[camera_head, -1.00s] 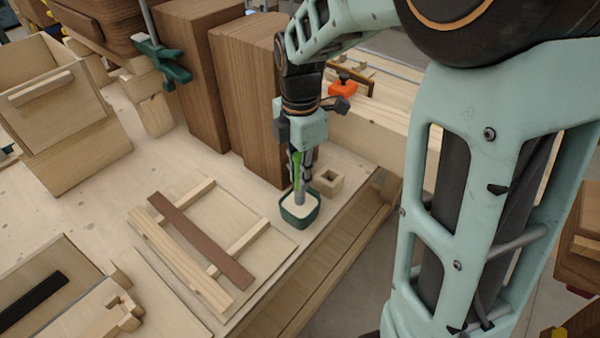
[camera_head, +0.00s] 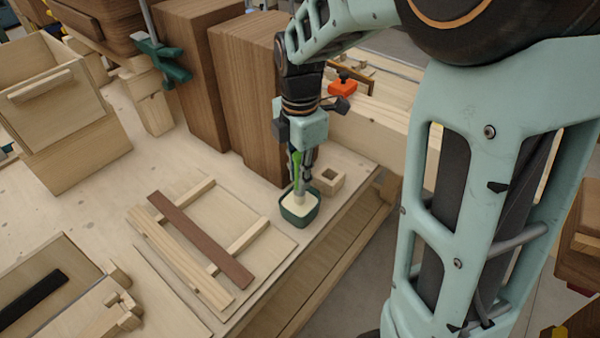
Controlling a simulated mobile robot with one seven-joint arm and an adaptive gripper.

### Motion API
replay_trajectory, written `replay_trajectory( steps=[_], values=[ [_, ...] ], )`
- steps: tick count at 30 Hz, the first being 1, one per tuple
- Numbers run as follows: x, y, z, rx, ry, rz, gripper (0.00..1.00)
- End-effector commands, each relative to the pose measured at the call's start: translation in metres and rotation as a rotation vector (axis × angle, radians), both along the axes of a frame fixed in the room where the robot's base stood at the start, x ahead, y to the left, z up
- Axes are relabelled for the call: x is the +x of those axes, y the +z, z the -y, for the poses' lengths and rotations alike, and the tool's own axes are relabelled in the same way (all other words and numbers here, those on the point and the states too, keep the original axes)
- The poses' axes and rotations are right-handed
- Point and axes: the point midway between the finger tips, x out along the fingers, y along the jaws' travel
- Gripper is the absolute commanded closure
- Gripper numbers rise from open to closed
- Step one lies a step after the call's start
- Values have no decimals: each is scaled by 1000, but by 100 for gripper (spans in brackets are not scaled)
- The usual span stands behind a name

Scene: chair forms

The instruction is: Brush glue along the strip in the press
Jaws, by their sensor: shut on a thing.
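My gripper (camera_head: 301,158) is shut on a brush with a green handle (camera_head: 296,160) and points straight down. The brush's grey lower part (camera_head: 299,187) reaches into a dark green pot (camera_head: 298,218) of cream-coloured glue, and its tip is hard to make out. The pot stands near the table's front edge. Left of it, a reddish-brown strip (camera_head: 201,241) lies across two pale crossbars on a thin board, beside a pale wooden bar (camera_head: 180,262). A black strip (camera_head: 30,303) lies in a wooden fixture at the lower left. I cannot tell which one is the press.
A small square wooden block with a hole (camera_head: 328,181) stands just behind the pot. Tall brown wooden blocks (camera_head: 247,100) rise behind my gripper. A green clamp (camera_head: 163,62) and a wooden box form (camera_head: 60,120) stand at the back left. The table's middle left is clear.

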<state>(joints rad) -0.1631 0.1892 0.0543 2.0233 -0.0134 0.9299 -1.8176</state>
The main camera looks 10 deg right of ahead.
Motion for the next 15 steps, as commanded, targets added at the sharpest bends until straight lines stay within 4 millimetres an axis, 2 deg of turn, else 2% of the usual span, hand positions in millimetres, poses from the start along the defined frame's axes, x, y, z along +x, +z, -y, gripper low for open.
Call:
replay_trajectory(
  steps=[8, 15],
  values=[
    [-1, -2, 0, -1, 0, -4, 100],
    [-1, 13, 0, 0, 0, -2, 100]
  ],
)
